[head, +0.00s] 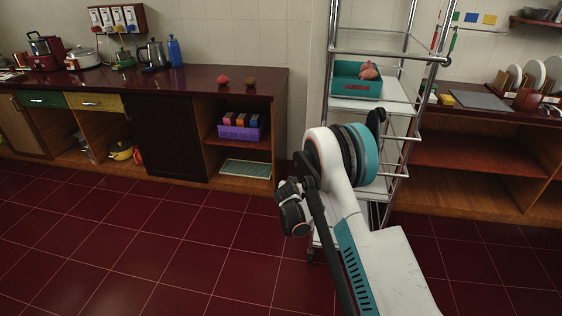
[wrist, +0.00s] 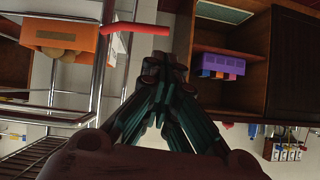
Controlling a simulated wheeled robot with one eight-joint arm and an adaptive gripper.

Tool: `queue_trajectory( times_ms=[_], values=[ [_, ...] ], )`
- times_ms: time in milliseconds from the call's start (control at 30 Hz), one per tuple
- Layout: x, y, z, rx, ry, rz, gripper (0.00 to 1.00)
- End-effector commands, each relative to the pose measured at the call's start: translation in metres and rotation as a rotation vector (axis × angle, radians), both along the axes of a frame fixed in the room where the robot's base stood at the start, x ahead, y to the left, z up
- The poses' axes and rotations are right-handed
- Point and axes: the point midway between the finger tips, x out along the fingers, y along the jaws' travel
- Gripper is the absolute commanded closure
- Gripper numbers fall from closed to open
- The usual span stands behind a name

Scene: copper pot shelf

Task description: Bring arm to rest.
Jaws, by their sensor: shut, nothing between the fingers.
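My gripper (wrist: 165,66) is seen from behind in the wrist view, its dark fingers drawn together with nothing between them. My white and teal arm (head: 362,235) reaches up from the bottom right of the head view and bends at a joint in front of the metal rack. A dark end part of the arm hangs left of that joint, over the red floor; its fingers cannot be made out there.
A wheeled metal rack (head: 392,92) with a teal bin (head: 356,82) stands close behind the arm. Left is a counter (head: 190,82) with a purple crate (head: 240,130) in its open shelf. An orange bin (wrist: 58,38) shows in the wrist view. The red tiled floor (head: 150,235) is clear.

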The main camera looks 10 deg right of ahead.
Motion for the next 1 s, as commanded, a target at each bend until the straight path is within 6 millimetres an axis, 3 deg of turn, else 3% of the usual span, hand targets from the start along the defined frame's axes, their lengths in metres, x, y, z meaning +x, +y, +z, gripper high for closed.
queue_trajectory(
  times_ms=[167,267,467,767,1000],
  values=[
    [-0.001,-0.001,0.012,-0.001,0.005,0.001,1.00],
    [-0.005,-0.004,0.035,-0.004,0.018,0.005,1.00],
    [-0.026,-0.013,0.105,-0.011,0.060,0.021,1.00],
    [-0.080,-0.025,0.201,-0.021,0.124,0.055,1.00],
    [-0.139,-0.033,0.262,-0.026,0.172,0.087,1.00]
  ],
)
